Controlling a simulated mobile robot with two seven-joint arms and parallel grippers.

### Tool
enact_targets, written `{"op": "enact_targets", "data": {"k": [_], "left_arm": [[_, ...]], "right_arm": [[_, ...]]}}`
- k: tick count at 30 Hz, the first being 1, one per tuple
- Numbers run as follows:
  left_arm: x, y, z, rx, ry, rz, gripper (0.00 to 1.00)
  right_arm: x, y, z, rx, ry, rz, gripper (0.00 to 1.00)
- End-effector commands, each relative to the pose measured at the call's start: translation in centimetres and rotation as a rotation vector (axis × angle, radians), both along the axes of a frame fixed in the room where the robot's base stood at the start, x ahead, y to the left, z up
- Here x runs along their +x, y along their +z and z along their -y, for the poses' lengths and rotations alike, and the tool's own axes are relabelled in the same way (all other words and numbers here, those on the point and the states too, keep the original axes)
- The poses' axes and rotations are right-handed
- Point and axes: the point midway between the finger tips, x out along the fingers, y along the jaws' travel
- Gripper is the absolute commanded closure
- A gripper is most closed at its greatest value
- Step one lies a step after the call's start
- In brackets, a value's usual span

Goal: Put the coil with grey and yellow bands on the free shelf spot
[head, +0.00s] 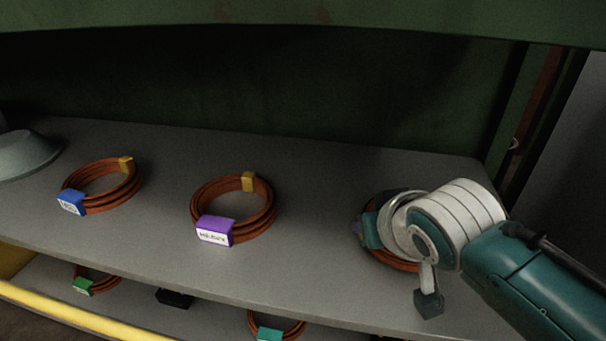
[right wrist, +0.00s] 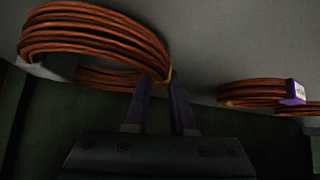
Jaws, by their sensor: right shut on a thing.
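An orange-brown coil (head: 396,263) is at the right end of the upper shelf (head: 310,165), largely hidden behind my right gripper and wrist in the head view. In the right wrist view the coil (right wrist: 95,40) is large, with a yellow band (right wrist: 169,75) at the fingertips and a pale grey patch (right wrist: 48,70) at its far left. My right gripper (right wrist: 157,88) is shut on the coil at the yellow band. I cannot tell whether the coil touches the shelf. My left gripper is not in view.
A coil with purple and yellow bands (head: 262,222) and one with blue and yellow bands (head: 101,205) lie on the upper shelf to the left. A grey bowl-like thing (head: 22,152) is at far left. Coils with green (head: 83,286) and teal (head: 270,334) bands are below.

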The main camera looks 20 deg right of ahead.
Motion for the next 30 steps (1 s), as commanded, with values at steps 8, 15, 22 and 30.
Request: {"op": "enact_targets", "data": {"k": [8, 15, 22, 30], "left_arm": [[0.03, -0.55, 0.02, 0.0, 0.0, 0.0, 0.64], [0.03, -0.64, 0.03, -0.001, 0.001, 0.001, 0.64], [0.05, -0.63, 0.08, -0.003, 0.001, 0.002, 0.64], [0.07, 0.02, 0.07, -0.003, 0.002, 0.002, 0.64]], "right_arm": [[0.2, -0.45, 0.05, -0.004, 0.002, 0.008, 1.0], [0.0, -0.88, 0.0, -0.001, 0.001, 0.001, 0.64], [0.0, -0.87, -0.01, 0.0, 0.0, 0.001, 0.46], [-0.3, -0.17, -0.08, 0.001, 0.001, 0.001, 0.46]]}}
